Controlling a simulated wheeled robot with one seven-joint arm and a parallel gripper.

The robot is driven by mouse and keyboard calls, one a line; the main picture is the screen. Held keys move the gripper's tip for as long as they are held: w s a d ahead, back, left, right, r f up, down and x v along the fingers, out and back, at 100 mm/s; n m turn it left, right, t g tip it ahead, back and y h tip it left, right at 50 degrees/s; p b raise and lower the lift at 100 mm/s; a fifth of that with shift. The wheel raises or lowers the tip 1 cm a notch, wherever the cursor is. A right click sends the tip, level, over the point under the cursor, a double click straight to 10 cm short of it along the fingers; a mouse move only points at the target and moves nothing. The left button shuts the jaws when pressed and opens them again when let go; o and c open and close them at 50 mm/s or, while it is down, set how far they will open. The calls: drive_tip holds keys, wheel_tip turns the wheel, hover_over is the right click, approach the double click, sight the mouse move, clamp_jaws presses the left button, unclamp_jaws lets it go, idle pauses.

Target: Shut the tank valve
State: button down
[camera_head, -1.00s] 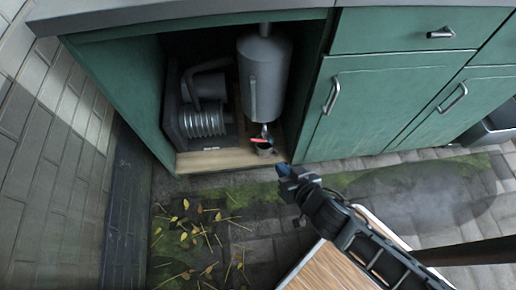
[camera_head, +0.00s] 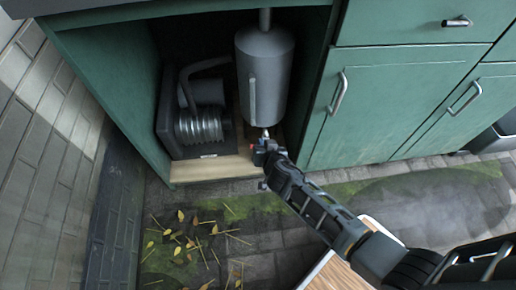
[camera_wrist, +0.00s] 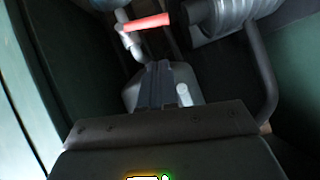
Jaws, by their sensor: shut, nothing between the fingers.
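The grey tank (camera_head: 264,75) hangs upright in the open green cabinet. Its valve has a red lever (camera_wrist: 147,22), which lies roughly level across the upper part of the wrist view beside a pale outlet pipe (camera_wrist: 127,38). In the head view my gripper mostly hides the valve. My gripper (camera_head: 261,150) is at the cabinet's front sill, just below the tank. In the wrist view my gripper (camera_wrist: 157,66) is shut and empty, with a visible gap to the lever.
A ribbed motor unit (camera_head: 199,127) stands left of the tank; its housing also shows at the wrist view's upper right. The cabinet side walls and wooden sill (camera_head: 205,170) bound the opening. A closed green door (camera_head: 362,115) is to the right. Leaves lie on the paving in front.

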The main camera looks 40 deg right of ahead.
drive_tip(key=shift+w+d+f+b, duration=0.1)
drive_tip(key=shift+w+f+b, duration=0.3)
drive_tip(key=shift+f, duration=0.35)
drive_tip(key=shift+w+f+b, duration=0.35)
drive_tip(key=shift+f+b, duration=0.1)
drive_tip(key=shift+f, duration=0.35)
drive_tip(key=shift+w+d+f+b, duration=0.1)
drive_tip(key=shift+w+f+b, duration=0.3)
drive_tip(key=shift+f, duration=0.35)
drive_tip(key=shift+a, duration=0.1)
drive_tip(key=b, duration=0.1)
drive_tip(key=f+b, duration=0.1)
drive_tip(key=b, duration=0.1)
drive_tip(key=f+b, duration=0.1)
drive_tip(key=shift+w+a+n+g+h+b, duration=0.25)
drive_tip(key=shift+a+n+g+h+b, duration=0.05)
drive_tip(key=shift+a+n+h, duration=0.1)
drive_tip(key=shift+f, duration=0.1)
